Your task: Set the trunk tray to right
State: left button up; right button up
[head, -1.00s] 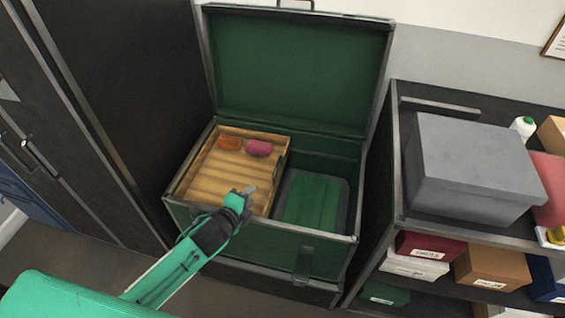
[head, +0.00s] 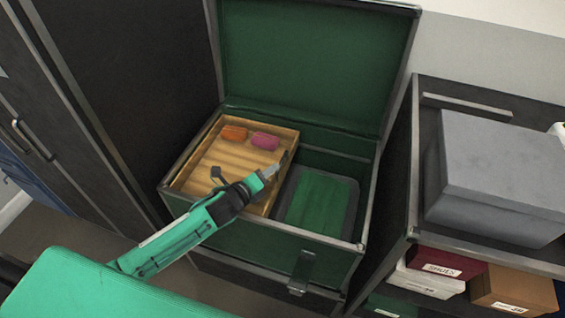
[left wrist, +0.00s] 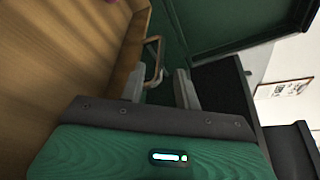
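The trunk (head: 300,248) stands open, with a green lining and a raised lid (head: 315,60). The wooden trunk tray (head: 190,160) sits at its left side and holds an orange item (head: 234,133) and a pink item (head: 264,141). My left gripper (head: 268,173) is over the tray's right edge. In the left wrist view the gripper (left wrist: 159,88) has its fingers apart, with a metal loop handle (left wrist: 154,58) by the tray's wall (left wrist: 133,45) seen between them. I cannot tell whether they touch it. My right gripper is out of view.
The trunk's right side is free of the tray and shows a green dark-edged panel (head: 318,200) low inside. A shelf with a large grey box (head: 500,175) and labelled shoe boxes (head: 438,264) stands close on the right. A dark cabinet (head: 120,80) is on the left.

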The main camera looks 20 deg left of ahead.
aim_at(282, 160)
pick_arm(q)
jog(key=x, duration=0.7)
jog(key=shift+w+b, duration=0.2)
jog(key=shift+b, duration=0.1)
grip_shut()
